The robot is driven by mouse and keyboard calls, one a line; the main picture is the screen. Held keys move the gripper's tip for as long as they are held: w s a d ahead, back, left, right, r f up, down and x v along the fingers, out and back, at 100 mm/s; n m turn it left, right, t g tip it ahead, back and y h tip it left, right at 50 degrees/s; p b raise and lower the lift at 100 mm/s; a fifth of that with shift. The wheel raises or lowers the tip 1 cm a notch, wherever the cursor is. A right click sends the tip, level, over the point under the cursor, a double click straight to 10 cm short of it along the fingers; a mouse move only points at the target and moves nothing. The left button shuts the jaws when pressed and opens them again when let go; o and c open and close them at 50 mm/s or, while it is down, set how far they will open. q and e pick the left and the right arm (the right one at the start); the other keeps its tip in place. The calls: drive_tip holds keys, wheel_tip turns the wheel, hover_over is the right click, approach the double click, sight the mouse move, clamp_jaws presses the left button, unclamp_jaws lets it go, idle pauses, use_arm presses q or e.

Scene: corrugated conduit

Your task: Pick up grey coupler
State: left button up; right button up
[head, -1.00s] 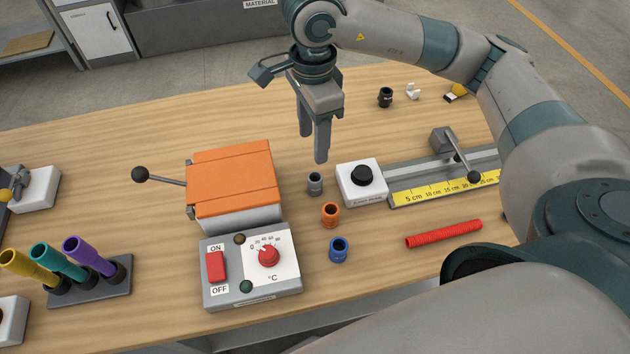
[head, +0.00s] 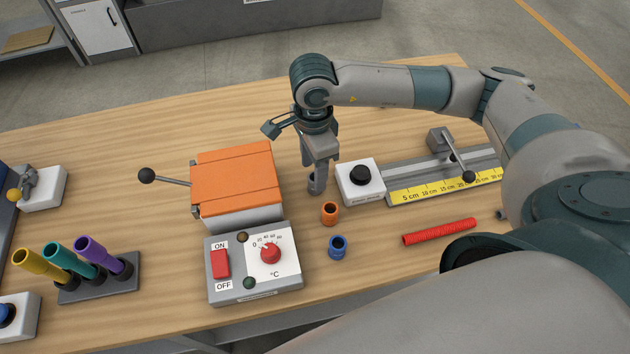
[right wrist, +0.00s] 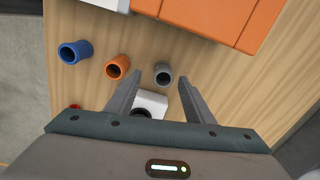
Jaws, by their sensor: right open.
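The grey coupler (head: 316,184) stands upright on the wooden table, behind the orange coupler and left of the white box with the black button. It is partly hidden by my right gripper (head: 314,184) in the head view. In the right wrist view the grey coupler (right wrist: 163,73) is clear of the jaws, a little beyond the tips and roughly centred between them. My right gripper (right wrist: 159,82) is open, empty and points down. My left gripper is not in view.
The orange heater box (head: 235,180) stands close on the left. The orange coupler (head: 330,213) and blue coupler (head: 338,247) stand in front. The white button box (head: 360,184) is close on the right. A red corrugated tube (head: 440,231) lies further right.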

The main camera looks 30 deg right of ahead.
drive_tip(key=shift+w+d+f+p, duration=0.1)
drive_tip(key=shift+d+f+p, duration=0.1)
drive_tip(key=shift+f+p, duration=0.4)
drive_tip(key=f, duration=0.1)
drive_tip(key=f+p, duration=0.1)
drive_tip(key=f, duration=0.1)
drive_tip(key=shift+w+d, duration=0.2)
drive_tip(key=shift+f+p, duration=0.3)
drive_tip(key=shift+f, duration=0.25)
drive_tip(key=c, duration=1.1)
